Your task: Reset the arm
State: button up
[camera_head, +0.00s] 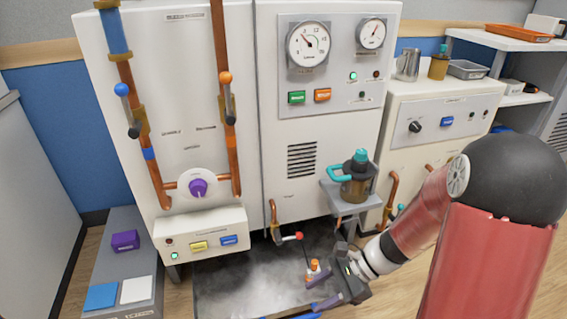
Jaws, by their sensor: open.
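My arm comes in from the right in red and white and reaches down and left. My gripper (314,293) is low in the picture, in front of the white cabinet (285,205). Its two purple-grey fingers are apart, pointing left, with nothing seen between them. A small orange and white part (314,268) shows right by the upper finger; I cannot tell whether they touch.
Pale mist lies over the dark floor tray (215,290) below the cabinet. A red-tipped copper tap (298,236) is up and left. A low grey bench (125,245) stands left.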

jog(key=s+d+r+n+t+h, duration=0.3)
jog(key=r+n, duration=0.4)
jog(key=r, duration=0.3)
jog(key=s+d+r+n+t+h, duration=0.4)
jog(key=s+r+n+h, duration=0.2)
jog(key=r, duration=0.4)
jog(key=shift+n+h+p, duration=0.3)
jog(key=shift+n+p, duration=0.05)
jog(key=shift+n, duration=0.55)
